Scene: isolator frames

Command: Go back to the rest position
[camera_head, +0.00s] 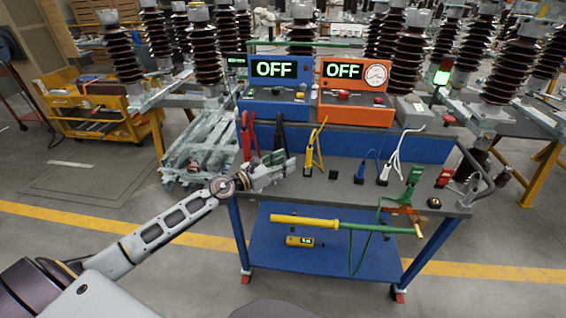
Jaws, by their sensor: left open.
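My left arm comes in from the lower left and reaches to the left front edge of the blue test trolley (330,247). My left gripper (284,168) is at the trolley's grey top, close to the red and black clamps; whether it touches anything there is hard to tell. It is open, and I see nothing held in it. A blue instrument (272,107) and an orange instrument (356,113) stand at the back of the trolley, both displays reading OFF. My right gripper is not in view.
Red (247,135), yellow (316,145), blue and white leads stand along the trolley top. A yellow-green rod (330,223) crosses its front. A yellow cart (95,110) stands at the left; rows of brown insulators are behind. The floor at the lower right is clear.

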